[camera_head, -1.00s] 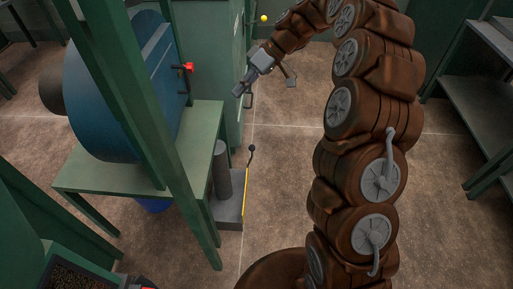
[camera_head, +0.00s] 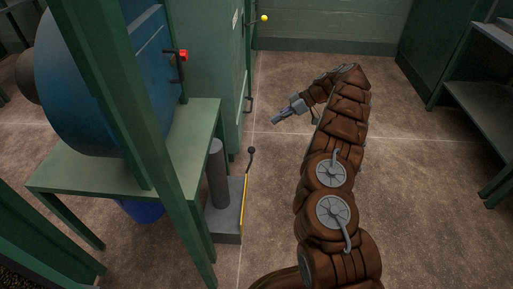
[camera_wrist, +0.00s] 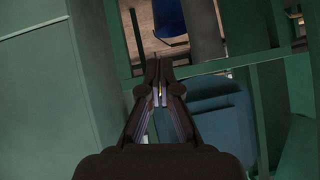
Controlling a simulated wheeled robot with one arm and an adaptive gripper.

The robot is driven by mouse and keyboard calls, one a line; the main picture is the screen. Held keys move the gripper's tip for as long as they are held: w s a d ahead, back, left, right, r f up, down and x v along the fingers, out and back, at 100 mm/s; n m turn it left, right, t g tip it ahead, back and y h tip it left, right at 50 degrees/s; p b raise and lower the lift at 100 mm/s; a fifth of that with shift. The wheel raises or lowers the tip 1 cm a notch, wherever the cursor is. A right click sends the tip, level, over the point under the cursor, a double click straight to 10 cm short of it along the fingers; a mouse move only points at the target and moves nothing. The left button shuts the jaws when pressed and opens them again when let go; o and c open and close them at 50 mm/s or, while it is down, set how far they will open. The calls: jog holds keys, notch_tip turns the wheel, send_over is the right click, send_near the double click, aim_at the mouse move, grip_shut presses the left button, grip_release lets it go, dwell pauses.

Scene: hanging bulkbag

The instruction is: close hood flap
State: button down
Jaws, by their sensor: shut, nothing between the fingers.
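A large blue rounded housing (camera_head: 85,85) stands on a green table at the left in the head view. A dark handle (camera_head: 178,72) with a red part is on its right side. I cannot tell for certain which part is the hood flap. My gripper (camera_head: 275,119) is shut and empty, pointing left above the open floor, well right of the housing and apart from it. In the wrist view my gripper (camera_wrist: 158,82) has its fingers together, with a blue panel (camera_wrist: 222,125) beyond it at the right.
A green post (camera_head: 150,130) rises before the housing. The green table (camera_head: 100,178) and a grey pedestal (camera_head: 228,215) with a black-knobbed lever (camera_head: 250,158) stand left of my arm. A tall green cabinet (camera_head: 210,70) is behind. Shelves (camera_head: 490,110) stand right; the middle floor is clear.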

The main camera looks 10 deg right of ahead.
jog(key=a+f+b, duration=0.4)
jog(key=a+f, duration=0.3)
jog(key=f, duration=0.4)
jog(key=shift+w+a, duration=0.4)
jog(key=shift+f, duration=0.1)
notch_tip(320, 180, down, 9)
jog(key=b, duration=0.5)
jog(key=shift+b, duration=0.35)
jog(key=shift+s, duration=0.1)
